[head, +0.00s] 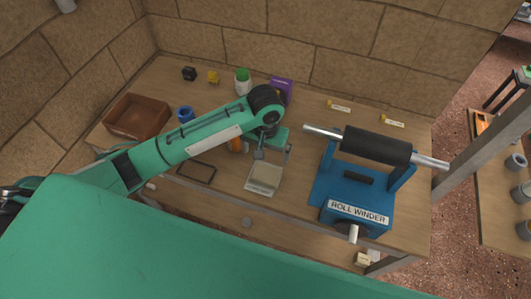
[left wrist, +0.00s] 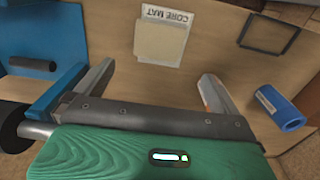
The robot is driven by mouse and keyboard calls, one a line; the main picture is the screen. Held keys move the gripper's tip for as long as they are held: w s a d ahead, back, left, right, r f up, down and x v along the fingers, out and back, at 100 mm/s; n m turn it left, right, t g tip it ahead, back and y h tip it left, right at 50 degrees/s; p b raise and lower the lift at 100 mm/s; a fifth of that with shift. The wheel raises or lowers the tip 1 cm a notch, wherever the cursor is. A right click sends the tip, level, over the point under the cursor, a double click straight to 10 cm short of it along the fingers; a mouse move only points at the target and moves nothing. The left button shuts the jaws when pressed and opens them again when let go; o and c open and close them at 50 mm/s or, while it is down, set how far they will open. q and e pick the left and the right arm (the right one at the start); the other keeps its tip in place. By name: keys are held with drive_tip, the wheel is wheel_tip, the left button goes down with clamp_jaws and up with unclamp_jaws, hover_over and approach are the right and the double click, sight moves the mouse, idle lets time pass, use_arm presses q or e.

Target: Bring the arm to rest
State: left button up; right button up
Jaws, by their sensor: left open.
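My left arm reaches in from the left over the table in the head view. My left gripper (head: 273,152) hangs above the table with its fingers apart. It is just behind the pale core mat (head: 265,178) and left of the blue roll winder (head: 350,190). In the left wrist view the open fingers of the left gripper (left wrist: 158,84) have nothing between them. The core mat (left wrist: 160,42) lies beyond them, and part of the roll winder (left wrist: 45,80) is at the left. My right gripper is not in view.
A black frame (head: 196,171) lies left of the mat. A brown tray (head: 138,116), a blue cylinder (head: 185,114), a green-topped container (head: 243,80) and a purple box (head: 281,89) stand farther back. Small yellow items with labels lie near the back wall. A side table is at the right.

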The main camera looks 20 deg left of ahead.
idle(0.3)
use_arm(q)
drive_tip(key=s+d+f+m+t+h, duration=0.2)
drive_tip(key=s+d+f+h, duration=0.1)
drive_tip(key=s, duration=0.7)
drive_tip(key=s+a+t+y, duration=0.2)
drive_tip(key=s+a+y, duration=0.1)
drive_tip(key=s+a, duration=0.95)
wheel_tip(320, 180, down, 31)
drive_tip(key=d+g, duration=0.1)
drive_tip(key=g, duration=0.1)
drive_tip(key=s+a+f+g, duration=0.1)
drive_tip(key=s+a+f, duration=0.2)
drive_tip(key=s+f, duration=1.6)
drive_tip(key=shift+s+a+f, duration=0.15)
drive_tip(key=shift+s+f, duration=0.05)
drive_tip(key=shift+s, duration=0.15)
